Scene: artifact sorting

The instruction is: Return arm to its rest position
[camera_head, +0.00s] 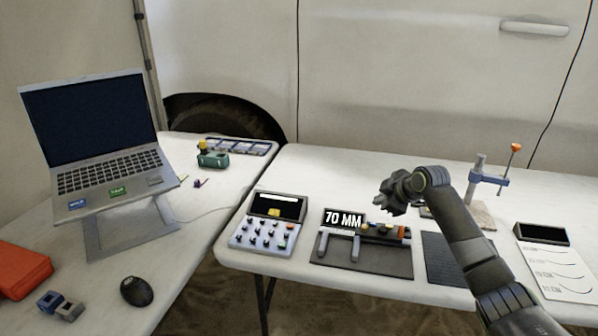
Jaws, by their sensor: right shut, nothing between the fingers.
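My right arm comes in from the lower right. Its gripper (391,197) is shut and empty, held in the air above the right-hand table (340,170). My left gripper does not show in the head view.
A device with several knobs (262,238) stands left of the measuring device. A dark mat (446,259), a clamp stand (478,180) and a white chart sheet (556,272) lie to the right. A laptop (95,130) and mouse (136,291) occupy the left table.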

